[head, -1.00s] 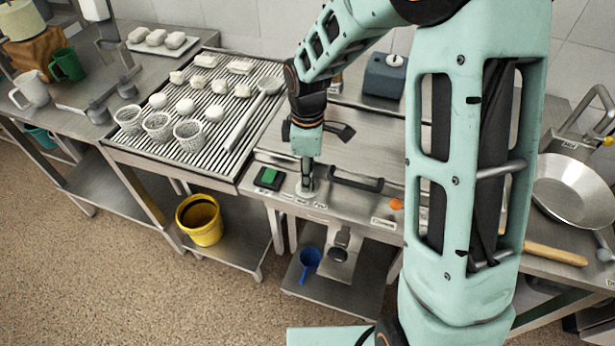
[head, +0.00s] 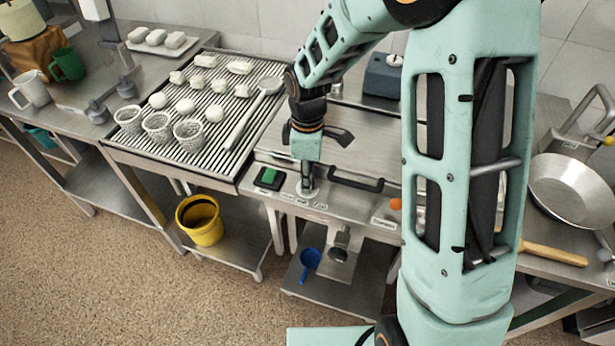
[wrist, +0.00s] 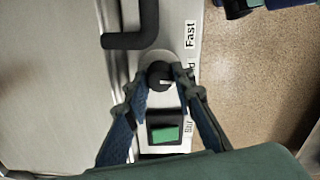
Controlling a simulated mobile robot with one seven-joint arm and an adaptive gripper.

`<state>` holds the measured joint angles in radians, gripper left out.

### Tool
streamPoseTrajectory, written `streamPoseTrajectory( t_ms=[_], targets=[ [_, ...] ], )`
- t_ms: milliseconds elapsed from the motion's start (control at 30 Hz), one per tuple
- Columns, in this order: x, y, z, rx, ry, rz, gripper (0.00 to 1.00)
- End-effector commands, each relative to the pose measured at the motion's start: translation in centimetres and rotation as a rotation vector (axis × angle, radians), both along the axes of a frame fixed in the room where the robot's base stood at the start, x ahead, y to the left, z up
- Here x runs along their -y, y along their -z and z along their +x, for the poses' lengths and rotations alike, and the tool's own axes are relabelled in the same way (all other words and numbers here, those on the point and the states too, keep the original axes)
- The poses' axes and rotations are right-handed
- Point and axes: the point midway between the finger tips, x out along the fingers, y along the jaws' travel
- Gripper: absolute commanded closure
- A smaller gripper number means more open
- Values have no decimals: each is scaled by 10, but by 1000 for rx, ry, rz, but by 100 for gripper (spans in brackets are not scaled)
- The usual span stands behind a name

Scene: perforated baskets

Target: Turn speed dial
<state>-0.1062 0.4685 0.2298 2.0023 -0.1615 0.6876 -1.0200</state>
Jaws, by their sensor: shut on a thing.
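The speed dial is a round black knob (wrist: 158,73) with a pale mark, on a light round plate on the steel machine's front panel. The word "Fast" shows beside it in the wrist view. My gripper (wrist: 160,82) is shut on the knob, one finger on each side of it. In the head view my gripper (head: 307,181) points down at the panel, and the pale dial plate (head: 307,193) shows under the fingertips, which hide most of the knob. A green switch (head: 269,176) sits beside the dial on its left, and between the fingers in the wrist view (wrist: 165,134).
A black bar handle (head: 356,180) lies close to the dial on its right. An orange knob (head: 396,203) is farther right. A slatted rack (head: 262,112) with white baskets and pale lumps stands left. A yellow bucket (head: 203,229) and blue scoop (head: 309,262) are below.

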Motion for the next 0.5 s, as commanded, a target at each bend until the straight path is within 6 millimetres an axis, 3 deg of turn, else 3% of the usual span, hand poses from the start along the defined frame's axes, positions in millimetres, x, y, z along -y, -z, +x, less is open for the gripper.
streamPoseTrajectory(
  t_ms=[500],
  targets=[
    [0, 1, 1, 2, 365, -1, 100]
  ],
)
